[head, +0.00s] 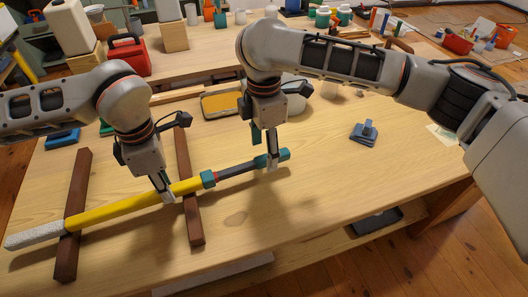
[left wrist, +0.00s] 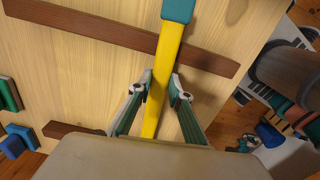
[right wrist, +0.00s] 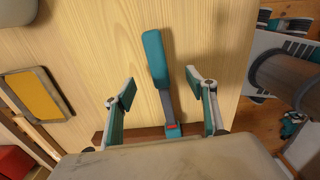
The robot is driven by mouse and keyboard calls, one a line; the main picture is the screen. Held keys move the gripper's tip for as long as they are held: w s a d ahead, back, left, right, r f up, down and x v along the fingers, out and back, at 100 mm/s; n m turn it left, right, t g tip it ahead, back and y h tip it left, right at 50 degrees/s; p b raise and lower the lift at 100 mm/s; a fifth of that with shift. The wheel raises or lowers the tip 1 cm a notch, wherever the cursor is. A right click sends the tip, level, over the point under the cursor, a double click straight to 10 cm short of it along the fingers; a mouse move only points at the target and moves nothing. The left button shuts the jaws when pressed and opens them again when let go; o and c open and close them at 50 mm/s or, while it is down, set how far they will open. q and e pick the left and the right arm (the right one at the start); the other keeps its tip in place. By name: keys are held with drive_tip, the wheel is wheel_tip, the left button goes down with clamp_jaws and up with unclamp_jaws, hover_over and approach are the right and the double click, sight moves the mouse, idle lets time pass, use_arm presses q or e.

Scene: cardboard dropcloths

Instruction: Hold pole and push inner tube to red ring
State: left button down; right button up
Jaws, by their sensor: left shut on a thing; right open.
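The pole lies across two dark wooden bars, its yellow outer tube (head: 100,212) ending in a teal collar (head: 208,179). A dark grey inner tube (head: 236,170) sticks out of the collar and ends in a teal cap (head: 284,155). A small red ring (right wrist: 171,126) shows by the collar in the right wrist view. My left gripper (head: 166,196) is shut on the yellow tube (left wrist: 157,100) left of the collar. My right gripper (head: 271,163) is open, its fingers (right wrist: 157,90) apart on both sides of the inner tube near the cap.
The wooden bars (head: 72,215) (head: 195,226) lie on the wooden table. A yellow-topped tray (head: 222,104) lies behind the arms and a blue-grey object (head: 366,133) to the right. The table right of the cap is mostly bare. A red can (head: 127,56) stands at the back left.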

drive_tip(key=shift+r, duration=2.4)
use_arm(q)
drive_tip(key=c, duration=1.8)
unclamp_jaws()
drive_tip(key=shift+o, duration=0.2)
drive_tip(key=shift+r, duration=0.1)
wheel_tip(320, 180, up, 12)
